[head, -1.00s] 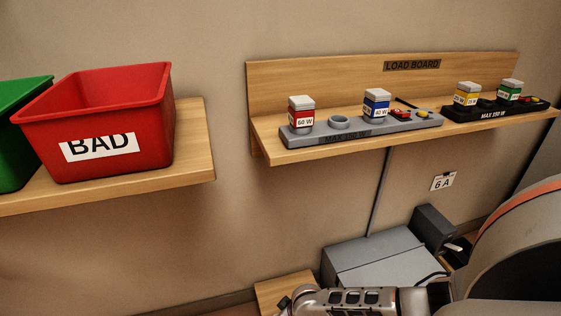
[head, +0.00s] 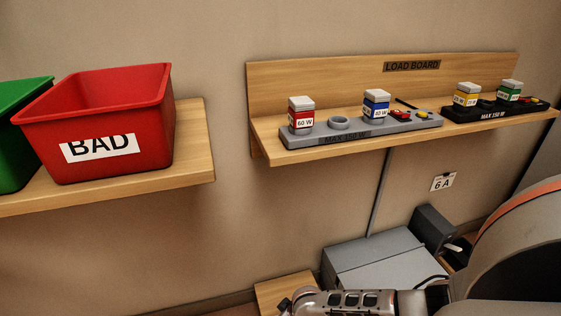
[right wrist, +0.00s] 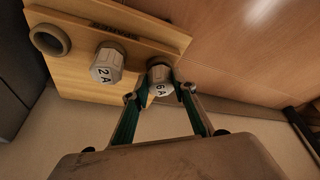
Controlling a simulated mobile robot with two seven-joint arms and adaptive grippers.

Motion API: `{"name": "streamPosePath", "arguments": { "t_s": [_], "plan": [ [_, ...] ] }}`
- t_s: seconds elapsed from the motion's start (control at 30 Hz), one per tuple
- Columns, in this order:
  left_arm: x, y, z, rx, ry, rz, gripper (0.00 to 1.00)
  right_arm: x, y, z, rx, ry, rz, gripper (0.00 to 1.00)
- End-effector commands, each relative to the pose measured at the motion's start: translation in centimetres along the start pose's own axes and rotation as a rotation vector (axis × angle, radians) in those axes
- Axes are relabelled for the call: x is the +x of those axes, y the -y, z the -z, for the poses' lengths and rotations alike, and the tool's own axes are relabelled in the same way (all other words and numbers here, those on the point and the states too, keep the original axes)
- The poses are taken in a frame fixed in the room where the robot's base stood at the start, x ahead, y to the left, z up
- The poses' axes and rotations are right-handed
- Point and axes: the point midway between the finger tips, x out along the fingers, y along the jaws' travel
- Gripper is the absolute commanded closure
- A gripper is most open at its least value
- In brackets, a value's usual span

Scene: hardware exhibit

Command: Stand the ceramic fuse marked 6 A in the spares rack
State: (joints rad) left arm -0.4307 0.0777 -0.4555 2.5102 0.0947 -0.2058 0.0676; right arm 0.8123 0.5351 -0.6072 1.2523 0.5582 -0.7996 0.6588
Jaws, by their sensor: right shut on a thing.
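The ceramic fuse marked 6 A (right wrist: 160,79) is white-grey and sits between the fingertips of my right gripper (right wrist: 160,92), which is shut on it. The wooden spares rack (right wrist: 132,29) is right behind the fuse in the right wrist view. A fuse marked 2 A (right wrist: 106,64) stands in the rack to its left, and an empty round holder (right wrist: 50,40) is farther left. The 6 A fuse lines up with these two; its lower end is hidden, so I cannot tell whether it is seated. In the head view my right arm hides the rack's front. My left gripper is out of view.
The load board shelf (head: 275,150) with lamp blocks is above. A red BAD bin (head: 95,125) and a green bin (head: 18,130) stand on the left shelf.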

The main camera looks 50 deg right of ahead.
Motion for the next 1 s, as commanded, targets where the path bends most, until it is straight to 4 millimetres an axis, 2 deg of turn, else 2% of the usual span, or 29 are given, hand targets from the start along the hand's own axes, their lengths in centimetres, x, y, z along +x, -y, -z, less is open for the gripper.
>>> {"name": "streamPosePath", "arguments": {
  "t_s": [0.27,0.3,0.37,0.6,0.63,0.7,1.0],
  "plan": [
    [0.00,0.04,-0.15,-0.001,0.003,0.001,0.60,0.31,0.02,-0.11,0.000,0.000,0.000,0.93],
    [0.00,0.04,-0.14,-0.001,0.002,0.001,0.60,0.31,0.01,-0.10,0.000,0.000,0.000,0.69],
    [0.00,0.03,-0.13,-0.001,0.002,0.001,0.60,0.29,0.01,-0.08,0.000,0.000,0.000,0.54],
    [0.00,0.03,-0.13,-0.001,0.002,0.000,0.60,0.29,0.00,-0.09,0.000,0.000,0.000,0.54],
    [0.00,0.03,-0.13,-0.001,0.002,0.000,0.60,0.29,0.00,-0.11,0.000,0.000,0.000,0.52],
    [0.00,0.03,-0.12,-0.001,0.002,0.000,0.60,0.29,0.00,-0.11,0.000,0.000,0.000,0.38],
    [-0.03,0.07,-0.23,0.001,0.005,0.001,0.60,0.28,-0.01,-0.11,0.000,0.000,0.000,0.38]
  ]
}}
